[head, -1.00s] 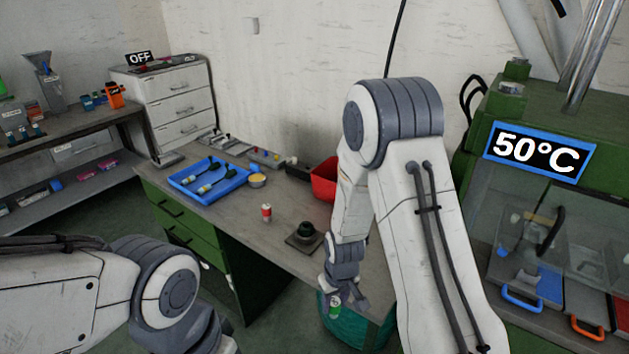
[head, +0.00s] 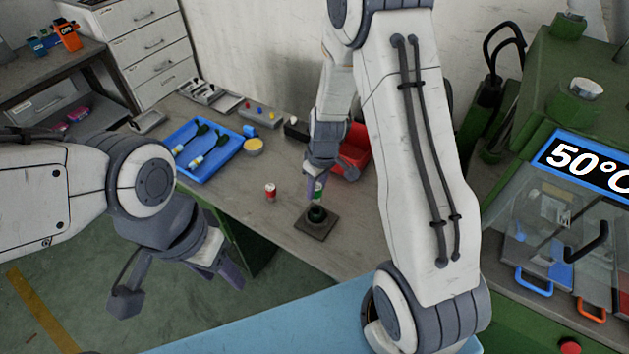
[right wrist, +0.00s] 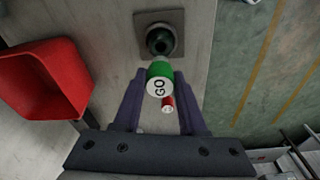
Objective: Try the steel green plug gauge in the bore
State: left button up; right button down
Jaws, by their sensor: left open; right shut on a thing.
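The green plug gauge (right wrist: 158,85), with "GO" on its end, is held between the fingers of my right gripper (right wrist: 159,78). In the head view the green gauge (head: 318,191) is just above the dark round part with the bore (head: 316,214), which sits on a square plate (head: 326,226). In the right wrist view the bore part (right wrist: 160,40) is just beyond the gauge, which hides its own far end; I cannot tell whether it touches or enters. My left gripper (head: 178,284) is open and empty, left of the workbench.
A red and white gauge (head: 270,191) stands on the bench left of the plate. A red bin (head: 355,150) is behind my right gripper. The bench front (head: 290,240) is clear.

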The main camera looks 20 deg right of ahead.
aim_at(318, 201)
jog(key=shift+d, duration=0.1)
jog(key=shift+s+f+b, duration=0.1)
jog(key=shift+f+b, duration=0.1)
jog(key=shift+b, duration=0.2)
notch_tip(318, 201, down, 4)
jog(key=b, duration=0.4)
jog(key=shift+r, duration=0.1)
jog(key=shift+b, duration=0.4)
dwell(1.4)
jog(key=shift+f+b, duration=0.45)
jog(key=shift+r, duration=0.25)
dwell(0.7)
jog(key=shift+r+p, duration=0.3)
jog(key=shift+p, duration=0.1)
